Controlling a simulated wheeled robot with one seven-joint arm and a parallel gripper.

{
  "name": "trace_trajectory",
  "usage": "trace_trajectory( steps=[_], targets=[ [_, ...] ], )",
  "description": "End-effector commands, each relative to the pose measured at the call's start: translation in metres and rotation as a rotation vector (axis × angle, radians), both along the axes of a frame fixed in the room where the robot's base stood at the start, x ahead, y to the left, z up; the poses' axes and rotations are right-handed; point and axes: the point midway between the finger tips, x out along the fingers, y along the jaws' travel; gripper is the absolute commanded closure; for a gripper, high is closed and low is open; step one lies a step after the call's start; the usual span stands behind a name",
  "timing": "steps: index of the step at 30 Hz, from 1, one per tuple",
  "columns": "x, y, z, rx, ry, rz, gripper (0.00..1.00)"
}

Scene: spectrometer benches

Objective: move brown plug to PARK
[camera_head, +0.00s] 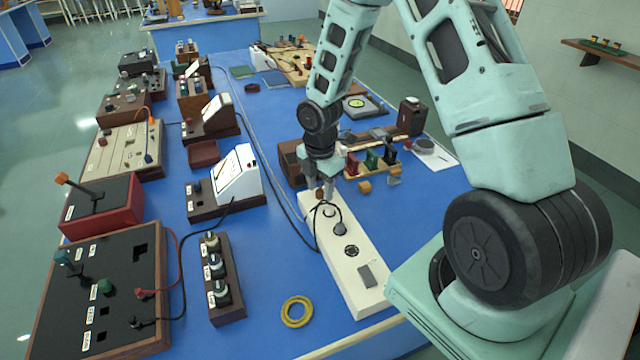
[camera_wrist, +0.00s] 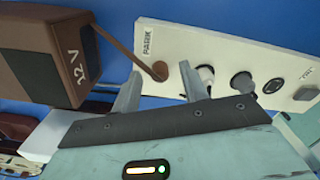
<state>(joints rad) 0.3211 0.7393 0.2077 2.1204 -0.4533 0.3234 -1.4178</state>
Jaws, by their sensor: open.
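The brown plug (camera_wrist: 160,70) sits at the white panel (camera_wrist: 225,58) beside the PARK label (camera_wrist: 147,40), and appears to be seated there. A brown lead runs from it toward the brown 12 V box (camera_wrist: 45,52). My gripper (camera_wrist: 158,80) is open, with its fingertips on either side of the plug and a little short of it in the picture; contact is not visible. In the head view my gripper (camera_head: 325,190) points down at the far end of the white panel (camera_head: 345,262), where the brown plug (camera_head: 320,194) is partly hidden.
On the panel, a pale-topped fitting (camera_wrist: 205,75) and a dark knob (camera_wrist: 243,84) stand close to the right finger. A block with colored plugs (camera_head: 370,160) is behind. A yellow ring (camera_head: 297,300) lies left of the panel. Black cables loop beside the panel.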

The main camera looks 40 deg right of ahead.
Motion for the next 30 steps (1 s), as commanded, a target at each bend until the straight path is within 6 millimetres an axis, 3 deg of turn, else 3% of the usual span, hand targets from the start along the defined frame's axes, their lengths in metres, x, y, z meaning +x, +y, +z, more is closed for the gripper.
trace_trajectory(
  steps=[5, 8, 21, 30],
  targets=[
    [0.001, 0.0, 0.011, 0.0, -0.003, 0.0, 0.56],
    [0.001, -0.001, 0.027, 0.0, -0.005, -0.001, 0.56],
    [0.001, -0.001, 0.129, -0.001, -0.005, -0.003, 0.56],
    [0.001, 0.0, 0.17, -0.001, -0.002, -0.001, 0.56]
  ],
)
